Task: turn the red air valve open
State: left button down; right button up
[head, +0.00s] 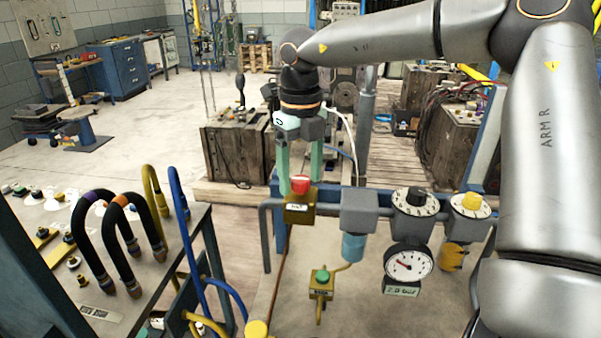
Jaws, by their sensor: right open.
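The red air valve (300,184) is a red knob on a small brass-coloured block on the grey pipework, near the middle of the head view. My right gripper (299,170) points down over it, with its two green fingers apart. The fingertips show on the left and right of the red knob, close to it. I cannot tell whether they touch it or stand a little behind it. The gripper is open. My left gripper is not in view.
Right of the valve on the same pipe are a grey filter with a blue bowl (353,246), a pressure gauge (408,263) and a yellow knob (470,204). A green-topped brass valve (321,283) sits lower. Curved black hoses (90,245) and blue hoses stand at left.

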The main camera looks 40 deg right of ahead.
aim_at(300, 179)
notch_tip(300, 179, up, 12)
jog(key=shift+r+p, duration=0.25)
jog(key=shift+p, duration=0.1)
dwell(0.8)
